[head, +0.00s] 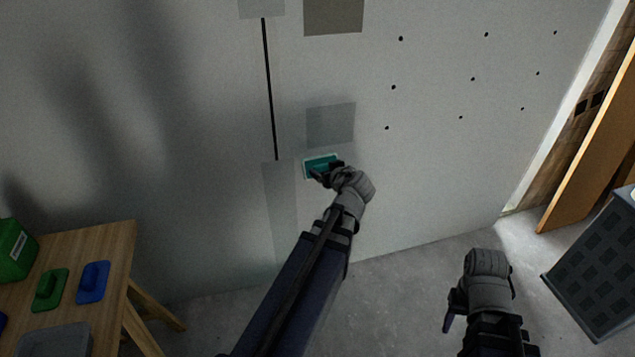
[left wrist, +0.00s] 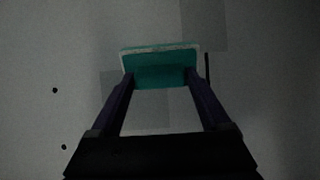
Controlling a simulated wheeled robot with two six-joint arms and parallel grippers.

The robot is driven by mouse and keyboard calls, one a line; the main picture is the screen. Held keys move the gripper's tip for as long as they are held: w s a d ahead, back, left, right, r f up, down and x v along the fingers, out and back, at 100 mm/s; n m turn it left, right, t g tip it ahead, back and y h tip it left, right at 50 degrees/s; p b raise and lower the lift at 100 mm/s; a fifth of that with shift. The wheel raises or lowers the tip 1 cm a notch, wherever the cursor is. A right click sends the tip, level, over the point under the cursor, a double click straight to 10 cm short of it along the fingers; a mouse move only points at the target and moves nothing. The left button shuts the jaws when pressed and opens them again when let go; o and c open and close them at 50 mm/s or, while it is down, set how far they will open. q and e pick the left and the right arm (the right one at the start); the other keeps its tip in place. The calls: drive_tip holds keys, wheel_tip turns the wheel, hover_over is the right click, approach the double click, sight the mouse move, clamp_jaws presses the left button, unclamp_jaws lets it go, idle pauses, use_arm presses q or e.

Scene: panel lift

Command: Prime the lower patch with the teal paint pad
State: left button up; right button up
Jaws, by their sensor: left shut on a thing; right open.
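The teal paint pad (head: 321,164) has a pale rim and is held near the wall, just below a grey square patch (head: 330,124), the lower of two stacked squares. My left gripper (head: 325,172) is shut on the pad's handle. The left wrist view shows the pad (left wrist: 160,66) between the fingers (left wrist: 160,98), with the grey patch (left wrist: 145,115) partly hidden behind it. I cannot tell whether the pad touches the wall. The darker upper patch (head: 333,16) is at the top. My right gripper (head: 455,308) is open and empty, low at the right.
A wooden table (head: 105,240) at the left holds a green pad (head: 50,290), a blue pad (head: 93,282), a green container (head: 14,252) and a grey tray (head: 55,342). A dark slot (head: 269,90) and several small holes mark the wall. A grey crate-like box (head: 598,270) stands at the right.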

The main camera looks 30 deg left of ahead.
sight(317, 166)
use_arm(q)
drive_tip(key=a+t+y+b, duration=0.1)
drive_tip(key=b, duration=0.1)
drive_tip(key=a+t+y+b, duration=0.1)
drive_tip(key=b, duration=0.1)
drive_tip(key=a+t+y+b, duration=0.1)
drive_tip(key=b, duration=0.1)
drive_tip(key=shift+s+r+y+b, duration=0.15)
drive_tip(key=shift+s+y+b, duration=0.1)
drive_tip(key=shift+y+b, duration=0.05)
drive_tip(key=shift+r+m+t+b, duration=0.3)
drive_tip(key=shift+t+b, duration=0.3)
drive_tip(key=shift+w+r, duration=0.1)
drive_tip(key=shift+w+a, duration=0.1)
drive_tip(key=x, duration=0.6)
drive_tip(key=o, duration=0.5)
drive_tip(key=c, duration=0.7)
